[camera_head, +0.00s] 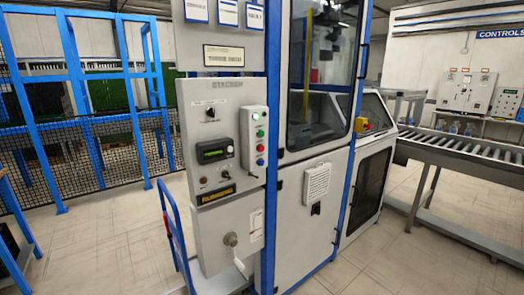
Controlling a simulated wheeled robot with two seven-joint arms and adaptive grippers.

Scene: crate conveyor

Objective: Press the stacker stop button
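A grey control panel (198,150) stands upright near the middle, with a label at its top that seems to read "STACKER". On its right side is a raised light button box (246,143) with a column of small buttons. The markings by the buttons are too small to read. Neither of my grippers is in view, and nothing covers the buttons.
The panel also has a small display (214,153), a black knob (211,113) and a lower handle (232,240). A blue-framed machine cabinet (315,215) stands just right. A yellow-and-red switch (361,124) sits farther right, by a roller conveyor (465,155). Floor (110,240) is open at left.

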